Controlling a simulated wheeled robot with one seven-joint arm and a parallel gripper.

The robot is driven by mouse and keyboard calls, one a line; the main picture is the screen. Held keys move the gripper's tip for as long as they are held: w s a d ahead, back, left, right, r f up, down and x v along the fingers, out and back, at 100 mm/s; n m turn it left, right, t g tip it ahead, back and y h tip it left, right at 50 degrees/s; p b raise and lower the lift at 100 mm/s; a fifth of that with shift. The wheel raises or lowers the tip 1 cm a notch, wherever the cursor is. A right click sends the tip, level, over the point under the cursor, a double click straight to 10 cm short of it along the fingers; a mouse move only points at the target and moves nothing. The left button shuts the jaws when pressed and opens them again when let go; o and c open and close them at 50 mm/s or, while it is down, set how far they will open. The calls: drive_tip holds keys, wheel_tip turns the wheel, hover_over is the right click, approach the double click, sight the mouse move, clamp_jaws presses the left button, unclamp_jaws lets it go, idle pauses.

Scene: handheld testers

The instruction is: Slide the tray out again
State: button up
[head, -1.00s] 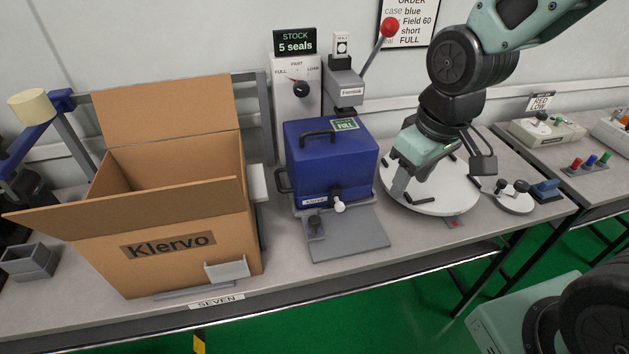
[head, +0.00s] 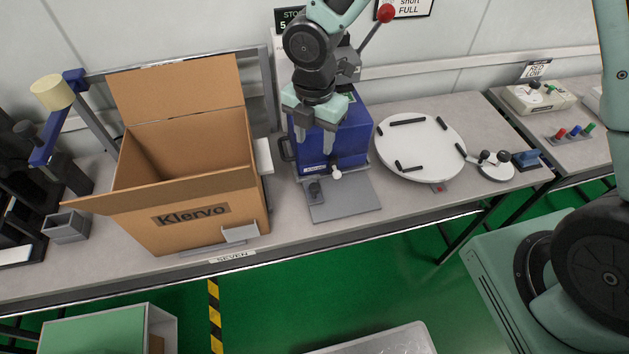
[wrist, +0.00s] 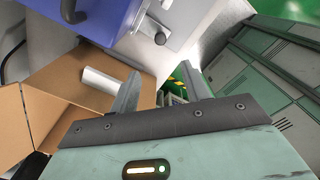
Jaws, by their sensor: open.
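A blue box (head: 347,150) with a black handle and a white-tipped knob stands on a grey base. A flat grey plate (head: 345,200) lies in front of it; I cannot tell whether this is the tray. My gripper (head: 314,145) is open and empty, pointing down and overlapping the box's left front in the head view; it hides part of the box and its top handle. In the wrist view, the open fingers (wrist: 160,72) have nothing between them. The blue box (wrist: 95,18) is at the upper left there, beyond the fingertips.
An open cardboard box (head: 205,215) marked Klervo stands close on the left, with a grey bracket (head: 240,234) at its front. A white round plate (head: 420,160) with black pegs is on the right. A lever with a red knob (head: 386,13) rises behind.

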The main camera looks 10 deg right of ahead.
sight(315, 187)
wheel_tip(315, 187, down, 16)
drive_tip(key=shift+r+p, duration=0.2)
drive_tip(key=shift+p, duration=0.25)
clamp_jaws()
drive_tip(key=shift+s, duration=0.1)
